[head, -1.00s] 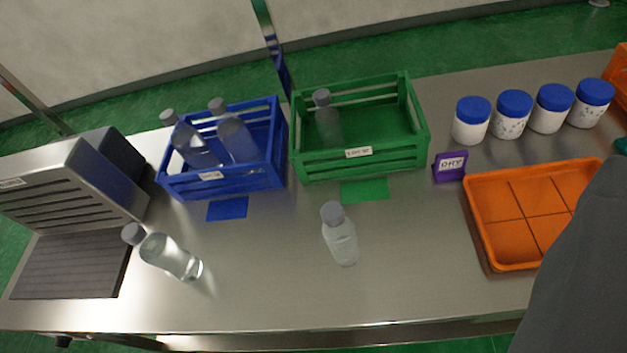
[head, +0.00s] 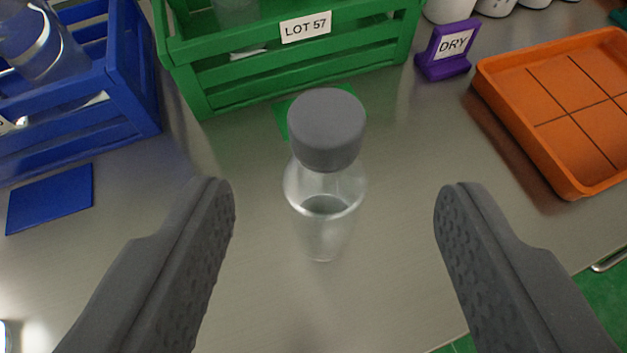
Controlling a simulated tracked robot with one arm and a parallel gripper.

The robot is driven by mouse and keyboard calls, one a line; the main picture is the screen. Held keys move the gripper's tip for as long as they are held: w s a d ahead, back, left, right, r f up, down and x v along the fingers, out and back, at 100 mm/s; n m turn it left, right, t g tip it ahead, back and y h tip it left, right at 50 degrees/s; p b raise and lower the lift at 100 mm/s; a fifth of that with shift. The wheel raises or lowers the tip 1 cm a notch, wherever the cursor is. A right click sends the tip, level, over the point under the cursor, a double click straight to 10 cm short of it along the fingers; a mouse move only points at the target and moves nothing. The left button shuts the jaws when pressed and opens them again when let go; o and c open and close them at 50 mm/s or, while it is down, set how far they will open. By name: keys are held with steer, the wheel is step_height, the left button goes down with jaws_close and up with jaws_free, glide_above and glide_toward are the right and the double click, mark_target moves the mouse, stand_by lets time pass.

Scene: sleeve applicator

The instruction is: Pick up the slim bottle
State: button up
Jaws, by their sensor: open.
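A clear bottle (head: 325,190) with a grey cap stands upright on the steel table, in front of the green crate. It holds some clear liquid. My gripper (head: 335,215) is open, with one dark grey finger to the left of the bottle and one to the right. Both fingers are apart from the bottle, with a wide gap on each side. Nothing is held.
The green crate (head: 297,57) labelled LOT 57 stands behind the bottle, with a bottle inside. A blue crate (head: 135,75) with a bottle is at left, a blue mat (head: 50,199) before it. A purple DRY sign (head: 445,48) and orange tray (head: 535,140) are right.

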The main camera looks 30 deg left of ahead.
mark_target(326, 111)
steer(key=shift+x, duration=4.85)
steer(key=shift+a+r, duration=0.15)
steer(key=shift+a, duration=0.05)
jaws_close()
